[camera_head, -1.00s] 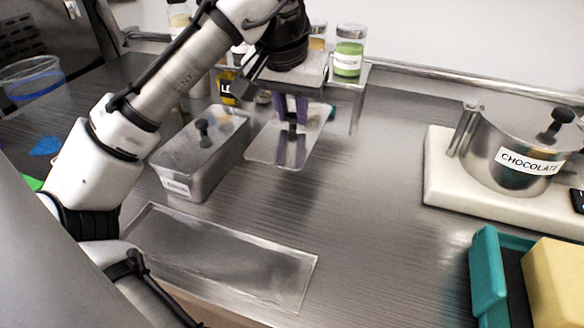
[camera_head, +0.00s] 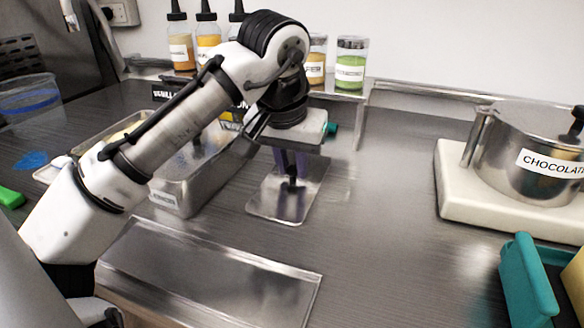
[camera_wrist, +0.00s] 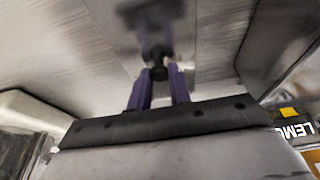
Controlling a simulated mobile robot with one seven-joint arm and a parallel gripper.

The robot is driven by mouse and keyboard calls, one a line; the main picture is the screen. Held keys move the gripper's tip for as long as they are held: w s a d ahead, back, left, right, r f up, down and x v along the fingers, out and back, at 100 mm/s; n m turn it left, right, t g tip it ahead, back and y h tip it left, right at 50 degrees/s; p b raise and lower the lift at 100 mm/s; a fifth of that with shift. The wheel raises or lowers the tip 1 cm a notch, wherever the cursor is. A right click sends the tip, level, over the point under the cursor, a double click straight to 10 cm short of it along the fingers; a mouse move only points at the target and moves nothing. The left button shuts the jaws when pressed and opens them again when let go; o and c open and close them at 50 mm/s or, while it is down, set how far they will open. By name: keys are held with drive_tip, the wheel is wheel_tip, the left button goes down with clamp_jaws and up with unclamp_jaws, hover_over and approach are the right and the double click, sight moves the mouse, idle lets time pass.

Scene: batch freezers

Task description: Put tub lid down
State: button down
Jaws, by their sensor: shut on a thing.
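The tub lid (camera_head: 262,205) is a flat, shiny metal plate with a dark knob. My gripper (camera_head: 290,178) points down with its purple fingers closed on the knob. The lid lies flat at or just above the counter, right of the metal tubs; I cannot tell whether it touches. In the wrist view, the fingers of my gripper (camera_wrist: 158,92) hold the dark knob over the blurred lid (camera_wrist: 205,45). A labelled metal tub (camera_head: 185,190) stands left of the lid, partly hidden by my arm.
Jars (camera_head: 350,68) and squeeze bottles stand on a raised shelf behind. A CHOCOLATE pot (camera_head: 530,160) sits on a white base (camera_head: 465,210) at right. A teal holder (camera_head: 525,280) is at front right, a metal panel (camera_head: 215,280) at front left. The middle counter is clear.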

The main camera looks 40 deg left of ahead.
drive_tip(key=c, duration=1.3)
unclamp_jaws()
drive_tip(key=shift+f, duration=0.1)
drive_tip(key=p+v, duration=0.1)
drive_tip(key=v, duration=1.1)
drive_tip(key=shift+s+p, duration=0.1)
drive_tip(key=shift+p, duration=0.3)
